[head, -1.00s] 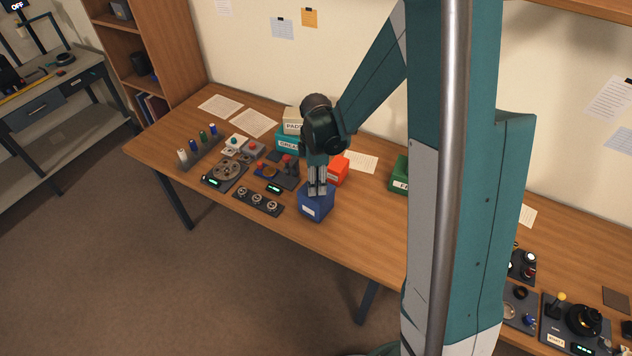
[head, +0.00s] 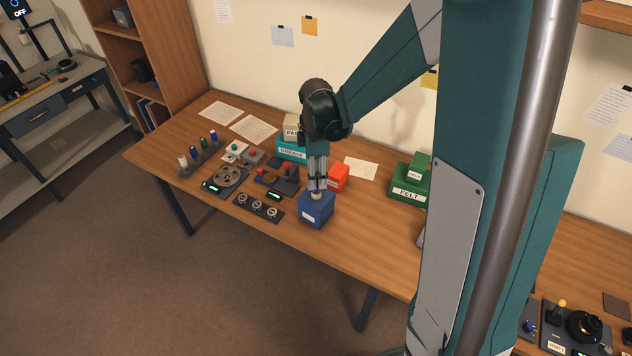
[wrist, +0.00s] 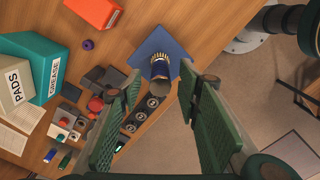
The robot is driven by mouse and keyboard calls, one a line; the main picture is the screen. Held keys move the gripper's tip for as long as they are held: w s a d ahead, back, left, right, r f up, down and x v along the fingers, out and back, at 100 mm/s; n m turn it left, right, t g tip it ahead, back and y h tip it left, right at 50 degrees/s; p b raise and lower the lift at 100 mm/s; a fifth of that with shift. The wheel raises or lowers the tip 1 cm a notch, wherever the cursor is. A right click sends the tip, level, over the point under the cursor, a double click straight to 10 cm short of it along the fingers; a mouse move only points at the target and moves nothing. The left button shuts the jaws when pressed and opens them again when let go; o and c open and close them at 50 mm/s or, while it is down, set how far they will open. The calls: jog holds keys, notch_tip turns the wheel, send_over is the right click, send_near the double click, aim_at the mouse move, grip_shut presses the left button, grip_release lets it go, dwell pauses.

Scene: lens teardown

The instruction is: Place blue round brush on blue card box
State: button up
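The blue card box (head: 315,211) sits near the front edge of the table, and it also shows in the wrist view (wrist: 176,45). The blue round brush (wrist: 160,70) stands on the box, with pale bristles at the box end and its round grey end towards my gripper. Part of it shows pale on the box in the head view. My gripper (wrist: 160,89) is open, with a finger on either side of the brush's grey end and visible gaps on both sides. In the head view my gripper (head: 317,184) points down just above the box.
An orange box (head: 338,176) stands behind the blue box. A teal GREASE box (head: 291,152) and a PADS box (wrist: 14,88) stand further back. A dark panel with dials (head: 259,207) lies left of the blue box. A green FELT box (head: 408,190) stands to the right.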

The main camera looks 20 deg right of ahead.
jog(key=shift+r, duration=2.8)
jog(key=shift+s, duration=0.1)
jog(key=shift+s+r, duration=0.1)
jog(key=shift+r, duration=0.15)
jog(key=s+r+m+t, duration=0.2)
jog(key=s+r+m, duration=0.3)
jog(key=s, duration=0.3)
jog(key=s+r+m+t, duration=0.2)
jog(key=s+r+m, duration=0.2)
jog(key=s, duration=0.4)
jog(key=s+d+r+m+t, duration=0.1)
jog(key=s+r+m+t, duration=0.2)
jog(key=s+r+m, duration=0.2)
jog(key=shift+s+r+m, duration=0.35)
jog(key=shift+s+m, duration=0.75)
jog(key=shift+s, duration=0.45)
jog(key=shift+d, duration=0.1)
notch_tip(320, 180, down, 8)
jog(key=b, duration=0.7)
jog(key=shift+r, duration=0.2)
